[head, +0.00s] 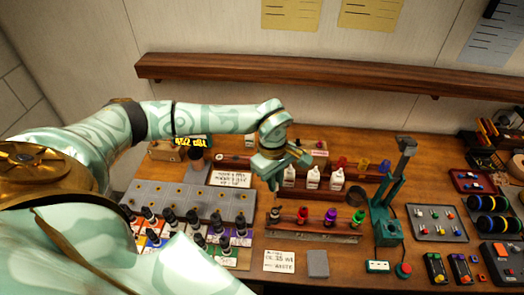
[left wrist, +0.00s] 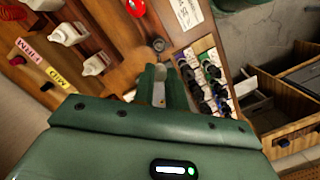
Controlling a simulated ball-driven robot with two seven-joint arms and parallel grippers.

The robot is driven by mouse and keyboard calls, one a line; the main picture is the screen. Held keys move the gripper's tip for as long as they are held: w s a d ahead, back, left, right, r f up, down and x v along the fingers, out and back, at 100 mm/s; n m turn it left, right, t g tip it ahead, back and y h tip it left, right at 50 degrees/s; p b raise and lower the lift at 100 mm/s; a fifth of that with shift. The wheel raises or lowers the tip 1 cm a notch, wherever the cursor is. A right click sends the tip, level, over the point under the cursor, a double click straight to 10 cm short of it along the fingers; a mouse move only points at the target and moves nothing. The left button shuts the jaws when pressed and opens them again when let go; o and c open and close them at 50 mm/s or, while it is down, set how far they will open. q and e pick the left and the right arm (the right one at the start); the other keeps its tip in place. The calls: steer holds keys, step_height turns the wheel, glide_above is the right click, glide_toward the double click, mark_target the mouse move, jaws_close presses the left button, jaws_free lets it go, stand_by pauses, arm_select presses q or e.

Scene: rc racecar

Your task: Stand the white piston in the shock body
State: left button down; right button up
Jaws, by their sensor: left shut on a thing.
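My left gripper (head: 272,184) hangs over the workbench, just above the left end of a wooden rack (head: 310,235). In the left wrist view its green fingers (left wrist: 160,88) are closed on a small pale thing (left wrist: 158,93), apparently the white piston; its lower part is hard to make out. The rack holds a row of upright small cylinders. The leftmost, dark and tan (head: 275,215), stands below the gripper and seems to be the shock body. A round dark-rimmed thing (left wrist: 158,45) lies ahead of the fingertips in the left wrist view. My right gripper is not in view.
Red (head: 302,215), purple (head: 330,217) and green (head: 358,217) topped cylinders stand in the rack. White bottles (head: 313,177) stand behind it. A green press (head: 386,215) rises to the right. Several dark-capped bottles (head: 195,225) crowd the left.

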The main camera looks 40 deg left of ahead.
mark_target(275, 193)
arm_select(q)
steer(key=shift+s+d+r+m, duration=0.1)
steer(key=shift+d+r+m, duration=0.15)
steer(key=shift+d+m, duration=0.25)
steer(key=shift+a+m, duration=0.1)
steer(key=shift+m, duration=0.3)
steer(key=shift+a+m, duration=0.1)
steer(key=shift+m, duration=0.3)
steer(key=shift+r, duration=0.1)
steer(key=shift+f+b, duration=1)
steer(key=shift+f, duration=0.75)
steer(key=shift+r, duration=0.1)
